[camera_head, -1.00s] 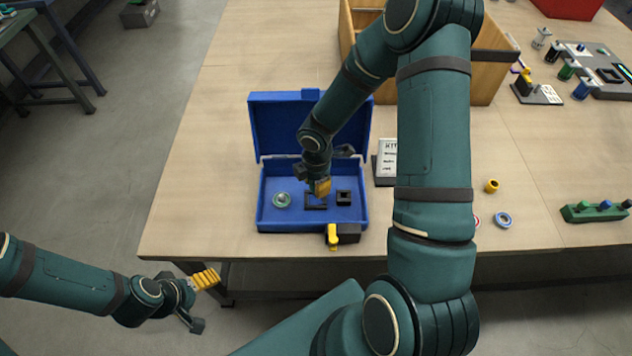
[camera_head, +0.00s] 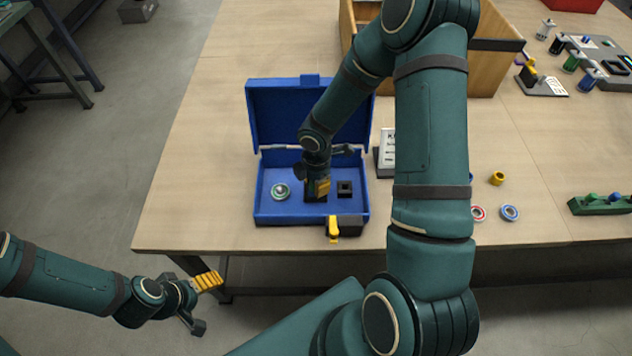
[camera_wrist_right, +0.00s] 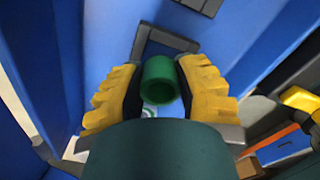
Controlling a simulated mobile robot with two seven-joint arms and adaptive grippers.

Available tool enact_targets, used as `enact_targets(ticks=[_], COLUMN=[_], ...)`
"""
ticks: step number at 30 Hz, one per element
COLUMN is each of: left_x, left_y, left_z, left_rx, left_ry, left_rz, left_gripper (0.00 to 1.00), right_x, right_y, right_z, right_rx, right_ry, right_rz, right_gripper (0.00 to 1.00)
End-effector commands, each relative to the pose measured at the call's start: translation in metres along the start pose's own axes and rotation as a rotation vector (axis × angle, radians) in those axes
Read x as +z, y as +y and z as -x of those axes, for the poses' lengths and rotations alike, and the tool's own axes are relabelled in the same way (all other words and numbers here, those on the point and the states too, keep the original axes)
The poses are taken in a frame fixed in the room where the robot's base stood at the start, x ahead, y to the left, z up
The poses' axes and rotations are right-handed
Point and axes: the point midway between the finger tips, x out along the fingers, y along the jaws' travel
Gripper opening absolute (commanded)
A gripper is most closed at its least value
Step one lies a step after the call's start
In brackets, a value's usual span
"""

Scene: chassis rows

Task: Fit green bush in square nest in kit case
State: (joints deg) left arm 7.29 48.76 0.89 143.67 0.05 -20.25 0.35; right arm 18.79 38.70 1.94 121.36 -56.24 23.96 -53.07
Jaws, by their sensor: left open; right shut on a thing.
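The blue kit case (camera_head: 262,212) stands open near the table's front edge, lid up at the back. My right gripper (camera_head: 318,189) is inside it, pointing down, shut on the green bush (camera_wrist_right: 159,80), a hollow green cylinder between the yellow fingers in the right wrist view. A dark square frame (camera_wrist_right: 155,37) on the case floor lies partly behind the bush; in the head view my gripper mostly hides this spot. A black square holder (camera_head: 344,189) sits just right of the gripper. I cannot tell whether the bush touches the frame. My left gripper (camera_head: 203,302) is open and empty, off the table's front.
A black block with a yellow lever (camera_head: 334,228) stands at the case's front right. A small sign (camera_head: 386,155) and a wooden bin (camera_head: 485,75) stand nearby. Rings (camera_head: 510,212) and a yellow bush (camera_head: 497,178) lie to the right.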

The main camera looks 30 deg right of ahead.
Motion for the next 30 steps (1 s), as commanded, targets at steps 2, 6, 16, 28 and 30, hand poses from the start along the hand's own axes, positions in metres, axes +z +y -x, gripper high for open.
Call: enact_targets(ticks=[2,6,16,28,30], left_x=[0.0,0.0,0.0,0.001,0.001], left_y=[0.0,0.0,0.0,-0.004,-0.004], left_z=[0.0,0.0,-0.001,-0.01,-0.011], left_rx=[0.0,0.0,0.0,0.0,0.0], left_ry=[0.0,0.0,0.0,0.0,0.0], left_rz=[0.0,0.0,0.0,0.0,0.0], left_gripper=[0.83,0.83,0.83,0.83,0.83], right_x=[0.0,0.0,0.0,0.0,0.0], right_y=[0.0,0.0,0.0,0.0,0.0], right_z=[0.0,0.0,-0.001,-0.012,-0.014], right_rx=[0.0,0.0,0.0,0.0,0.0], right_ry=[0.0,0.0,0.0,0.0,0.0], right_rz=[0.0,0.0,0.0,0.0,0.0], right_gripper=[0.15,0.15,0.15,0.15,0.15])
